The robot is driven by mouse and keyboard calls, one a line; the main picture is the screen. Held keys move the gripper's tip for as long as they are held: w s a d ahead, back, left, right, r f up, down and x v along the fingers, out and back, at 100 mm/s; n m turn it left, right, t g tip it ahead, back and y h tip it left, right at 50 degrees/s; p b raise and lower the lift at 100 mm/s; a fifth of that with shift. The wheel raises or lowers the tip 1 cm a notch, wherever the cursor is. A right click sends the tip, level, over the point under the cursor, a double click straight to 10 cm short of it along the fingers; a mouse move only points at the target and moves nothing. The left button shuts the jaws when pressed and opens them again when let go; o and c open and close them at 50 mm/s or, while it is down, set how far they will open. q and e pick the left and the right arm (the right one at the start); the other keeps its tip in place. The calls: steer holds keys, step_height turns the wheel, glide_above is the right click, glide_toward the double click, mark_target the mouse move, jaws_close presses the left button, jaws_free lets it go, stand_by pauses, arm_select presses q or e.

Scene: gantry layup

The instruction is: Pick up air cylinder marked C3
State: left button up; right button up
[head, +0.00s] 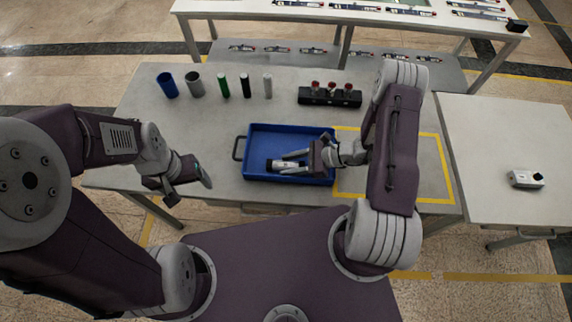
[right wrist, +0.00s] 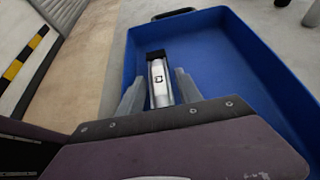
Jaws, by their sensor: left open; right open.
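A silver air cylinder with black ends (head: 284,165) lies in the blue tray (head: 240,175) on the table. In the right wrist view the cylinder (right wrist: 158,78) shows a small dark square mark; I cannot read it as C3. My right gripper (head: 291,162) is open, reaching into the tray from the right. Its two fingers stand on either side of the cylinder, and in the right wrist view (right wrist: 159,95) a gap shows beside each finger. My left gripper (head: 186,183) is open and empty, left of the tray near the table's front edge.
Several upright tubes (head: 225,87) stand at the back left of the table. A black block with red-topped fittings (head: 330,95) sits behind the tray. Yellow tape (head: 440,165) marks an area at right. A back shelf (head: 375,14) carries several cylinders. A white device (head: 526,179) lies on the right table.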

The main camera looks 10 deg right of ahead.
mark_target(290, 164)
jaws_close()
step_height(290, 164, up, 4)
steer(key=shift+r, duration=0.2)
steer(key=w+d+r, duration=0.5)
steer(key=d+r, duration=0.1)
steer(key=d, duration=0.4)
steer(key=shift+d+r+b, duration=0.3)
steer(key=shift+b, duration=0.1)
